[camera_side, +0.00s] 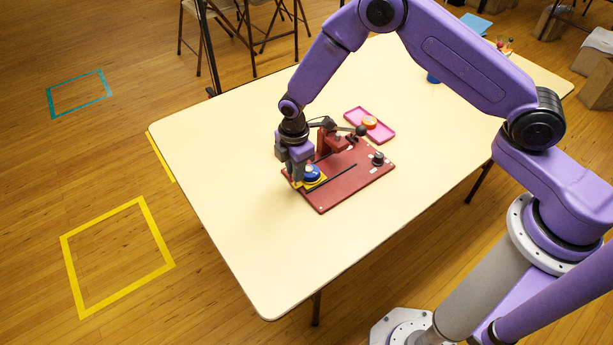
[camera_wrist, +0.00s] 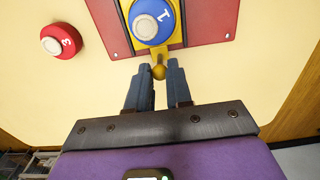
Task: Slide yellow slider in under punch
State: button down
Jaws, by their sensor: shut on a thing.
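The yellow slider (camera_side: 319,183) sits at the left end of a red base board (camera_side: 345,187). It carries a round blue piece (camera_side: 312,172), marked 1 in the wrist view (camera_wrist: 152,20). My gripper (camera_side: 297,179) is shut on the slider's small yellow knob (camera_wrist: 158,72), with one blue-grey finger on each side. The punch (camera_side: 333,141), a red block with a dark lever and black ball, stands at the back of the board. The blue piece is in front of the punch, not under it. My gripper hides part of the slider in the side view.
A pink tray (camera_side: 384,133) with a round orange-red piece lies behind the board. A red piece marked 3 (camera_wrist: 61,41) lies on the table in the wrist view. A dark knob (camera_side: 378,158) stands at the board's right end. The table front is clear.

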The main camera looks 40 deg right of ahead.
jog(key=shift+d, duration=4.75)
jog(key=c, duration=1.1)
grip_release()
jog(key=shift+r, duration=0.1)
notch_tip(320, 180, up, 7)
jog(key=shift+r, duration=0.15)
